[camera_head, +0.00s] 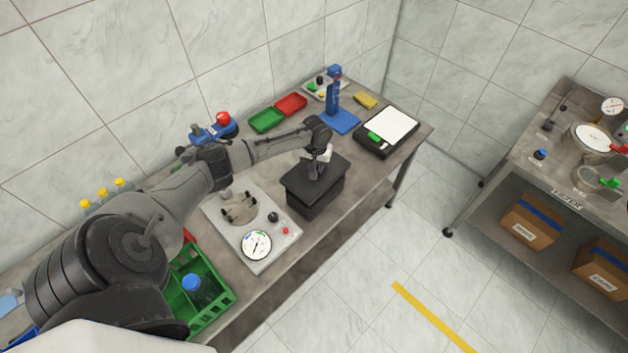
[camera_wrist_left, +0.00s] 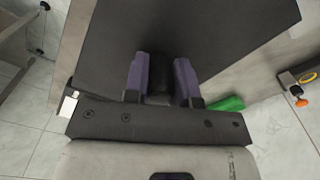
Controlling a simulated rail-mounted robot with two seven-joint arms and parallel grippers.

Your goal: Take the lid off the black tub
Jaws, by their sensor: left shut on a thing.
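The black tub (camera_head: 316,204) stands on the workbench, right of the grey machine plate. Its flat black lid (camera_head: 333,176) appears to sit on top of the tub. My left gripper (camera_head: 317,170) comes down over the lid from above. In the left wrist view my left gripper (camera_wrist_left: 160,80) is shut on the dark knob (camera_wrist_left: 160,88) of the lid, between its two purple-grey fingers. The lid (camera_wrist_left: 215,35) fills the upper middle of that view. I cannot tell whether a gap separates lid and tub. My right gripper is not in view.
A grey machine plate (camera_head: 262,254) with a gauge is left of the tub. Behind are green (camera_head: 267,120) and red (camera_head: 291,104) trays and a blue stand (camera_head: 340,121). A black clipboard scale (camera_head: 388,132) is to the right. A green crate (camera_head: 213,316) is in front left.

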